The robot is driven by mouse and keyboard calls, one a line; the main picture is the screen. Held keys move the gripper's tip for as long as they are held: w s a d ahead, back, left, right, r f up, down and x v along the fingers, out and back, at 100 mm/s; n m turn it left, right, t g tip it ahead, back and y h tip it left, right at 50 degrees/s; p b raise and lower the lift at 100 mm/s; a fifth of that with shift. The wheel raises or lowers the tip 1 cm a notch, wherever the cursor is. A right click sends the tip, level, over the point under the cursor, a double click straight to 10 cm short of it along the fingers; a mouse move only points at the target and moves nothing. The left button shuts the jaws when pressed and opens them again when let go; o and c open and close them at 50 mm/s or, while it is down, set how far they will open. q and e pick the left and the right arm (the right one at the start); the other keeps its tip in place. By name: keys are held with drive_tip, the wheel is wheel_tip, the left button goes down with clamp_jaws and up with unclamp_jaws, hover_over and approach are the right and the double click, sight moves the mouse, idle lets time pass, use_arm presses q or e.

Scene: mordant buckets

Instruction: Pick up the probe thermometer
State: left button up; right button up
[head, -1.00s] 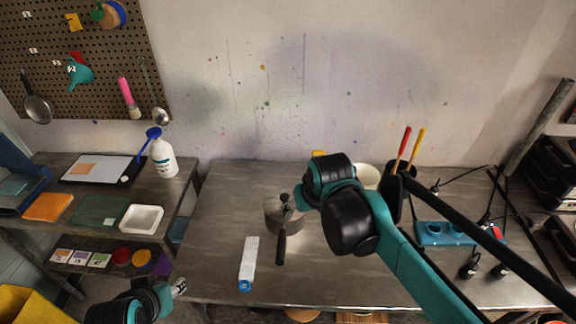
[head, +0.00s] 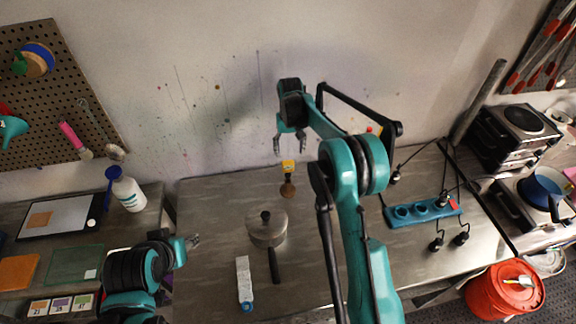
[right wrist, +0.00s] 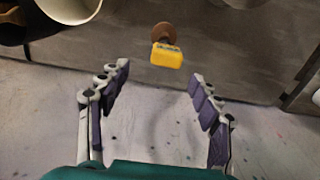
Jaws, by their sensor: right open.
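The probe thermometer, as I take it, has a yellow head (head: 288,166) above a round brown part near the table's back edge. In the right wrist view the yellow head (right wrist: 167,57) and brown part show just beyond the fingertips, between their lines. My right gripper (head: 290,149) is open and empty, above and behind the yellow head, with its fingers pointing down. In the right wrist view its two fingers (right wrist: 160,73) are wide apart and touch nothing. My left gripper (head: 192,241) is at the left of the table, far from the thermometer; its fingers are too small to judge.
A lidded saucepan (head: 267,230) and a white strip with a blue end (head: 243,279) lie in front. A cream pot (right wrist: 72,8) stands near the thermometer. A teal power strip (head: 423,210) with cables is at right. The wall is close behind.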

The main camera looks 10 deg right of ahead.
sight(288, 162)
drive_tip(key=f, duration=0.7)
drive_tip(key=shift+s+a, duration=0.35)
drive_tip(key=shift+a, duration=0.05)
drive_tip(key=c, duration=1.2)
